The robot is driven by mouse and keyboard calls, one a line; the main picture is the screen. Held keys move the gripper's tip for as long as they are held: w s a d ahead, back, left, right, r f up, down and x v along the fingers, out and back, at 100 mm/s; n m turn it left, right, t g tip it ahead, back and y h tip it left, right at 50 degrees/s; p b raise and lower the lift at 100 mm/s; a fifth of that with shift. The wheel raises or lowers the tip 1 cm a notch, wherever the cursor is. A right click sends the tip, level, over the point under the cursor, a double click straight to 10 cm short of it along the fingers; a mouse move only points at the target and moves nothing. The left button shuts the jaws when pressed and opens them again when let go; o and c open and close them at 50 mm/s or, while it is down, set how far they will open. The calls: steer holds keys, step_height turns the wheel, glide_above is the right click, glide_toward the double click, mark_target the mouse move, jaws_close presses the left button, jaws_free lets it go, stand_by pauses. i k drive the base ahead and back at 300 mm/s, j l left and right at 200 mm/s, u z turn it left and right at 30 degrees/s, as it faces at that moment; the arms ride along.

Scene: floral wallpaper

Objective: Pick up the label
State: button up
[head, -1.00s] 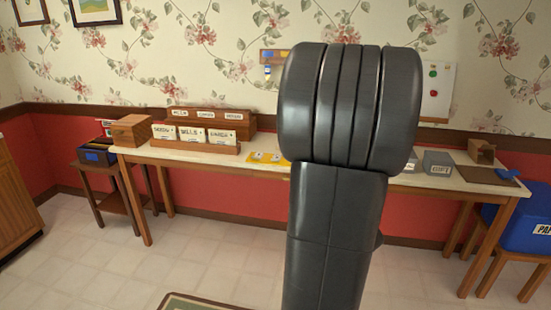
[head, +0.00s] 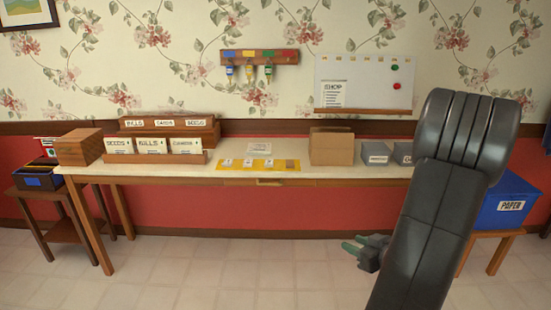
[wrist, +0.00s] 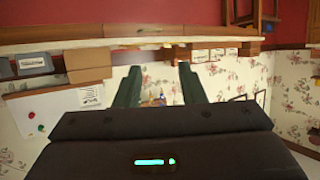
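A yellow strip (head: 236,167) lies on the front middle of the long table. Several small white labels sit on it, one of them a label (head: 247,162) near its middle; their print is too small to read. The strip also shows, blurred, in the wrist view (wrist: 135,30). My gripper (head: 359,244) is in front of the table, below the tabletop's height in the head view, its green fingers pointing left. In the wrist view the two fingers (wrist: 159,85) are spread apart with nothing between them. The gripper is well apart from the labels.
Card boxes (head: 152,146) stand left on the table (head: 345,174). A cardboard box (head: 331,147) and grey bins (head: 376,153) stand right. A blue paper bin (head: 507,204) is at right. The floor in front is clear.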

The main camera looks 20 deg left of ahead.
mark_target(227, 161)
steer(key=i+j+z, duration=0.1)
steer(key=j+z, duration=0.25)
steer(key=j, duration=0.6)
steer(key=j+z, duration=0.3)
steer(key=j, duration=0.7)
steer(key=k+j+z, duration=0.1)
steer(key=j+z, duration=0.25)
steer(key=j, duration=0.6)
steer(key=k+j, duration=0.1)
steer(key=j, duration=0.85)
steer(key=k+j, duration=0.15)
steer(key=j, duration=0.3)
